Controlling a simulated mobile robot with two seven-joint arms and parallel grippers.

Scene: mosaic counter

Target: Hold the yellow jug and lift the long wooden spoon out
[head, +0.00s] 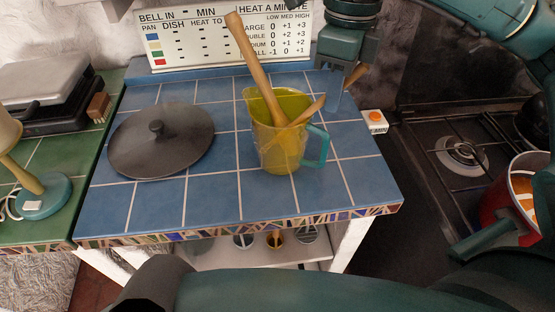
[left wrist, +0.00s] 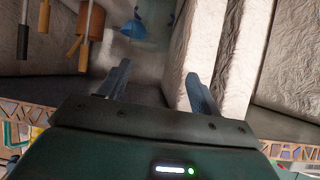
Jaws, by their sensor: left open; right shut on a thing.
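The yellow jug (head: 264,146) with a teal handle stands upright on the blue tiled counter. A thick wooden stick (head: 252,65) leans out of it to the upper left. A thinner wooden spoon handle (head: 311,110) slants out to the upper right, and its end shows beyond my right gripper (head: 337,92). My right gripper is shut on this handle, above and right of the jug; the fingers hide part of it. Which of the two is the long spoon is not certain. My left gripper (left wrist: 160,86) is open and empty in the left wrist view, away from the jug.
A dark round lid (head: 160,145) lies left of the jug on the blue tiled counter (head: 215,205). A white sign board (head: 190,40) stands behind. A small white box with an orange button (head: 375,121) is at the right edge, beside the stove (head: 430,155) and a red pot (head: 490,200).

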